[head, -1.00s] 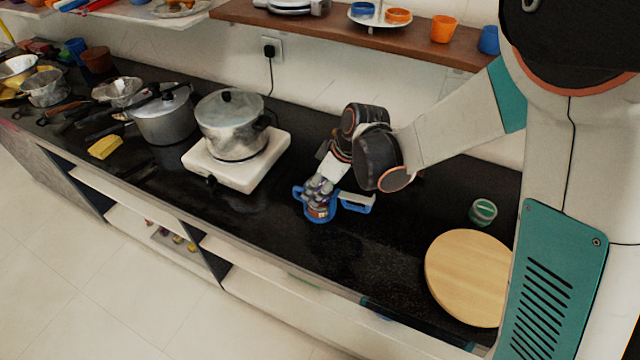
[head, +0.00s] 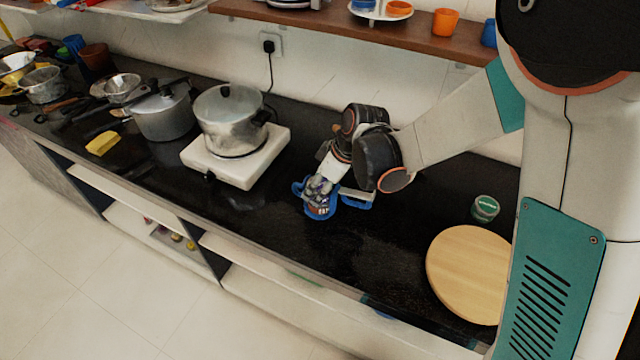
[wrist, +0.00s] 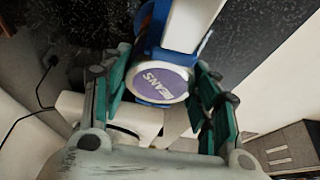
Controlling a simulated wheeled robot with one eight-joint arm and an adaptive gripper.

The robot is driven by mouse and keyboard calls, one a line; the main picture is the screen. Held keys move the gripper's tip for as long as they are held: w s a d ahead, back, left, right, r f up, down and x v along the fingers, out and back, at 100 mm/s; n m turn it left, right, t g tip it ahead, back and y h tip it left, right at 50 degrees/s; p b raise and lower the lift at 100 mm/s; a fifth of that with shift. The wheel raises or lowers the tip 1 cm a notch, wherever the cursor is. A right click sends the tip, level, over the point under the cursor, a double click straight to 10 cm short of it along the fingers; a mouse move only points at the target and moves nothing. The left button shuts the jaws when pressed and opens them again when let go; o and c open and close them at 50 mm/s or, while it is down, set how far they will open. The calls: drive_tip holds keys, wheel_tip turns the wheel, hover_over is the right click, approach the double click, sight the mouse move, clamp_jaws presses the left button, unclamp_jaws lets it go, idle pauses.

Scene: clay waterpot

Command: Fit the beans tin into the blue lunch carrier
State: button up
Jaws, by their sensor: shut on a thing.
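The beans tin (wrist: 163,82) shows its round purple lid marked BEANS in the wrist view. My gripper (wrist: 161,90) is shut on it, with one teal-backed finger on each side. The blue lunch carrier (head: 321,210) stands on the black counter below my gripper (head: 321,188), its side handles sticking out left and right. Blue parts of the carrier (wrist: 144,22) show around the far side of the tin in the wrist view. The tin sits low at the carrier's opening. The fingers hide much of it in the head view, so how deep it sits cannot be told.
A silver pot (head: 230,120) on a white hotplate (head: 220,172) stands left of the carrier. A small green-lidded jar (head: 485,208) and a round wooden board (head: 468,275) lie to the right. The counter in front of the carrier is clear.

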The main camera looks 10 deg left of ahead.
idle(0.3)
drive_tip(key=o, duration=1.3)
drive_tip(key=o, duration=0.3)
wheel_tip(320, 180, up, 11)
drive_tip(key=p, duration=0.7)
drive_tip(key=shift+f, duration=0.1)
idle(0.4)
idle(0.3)
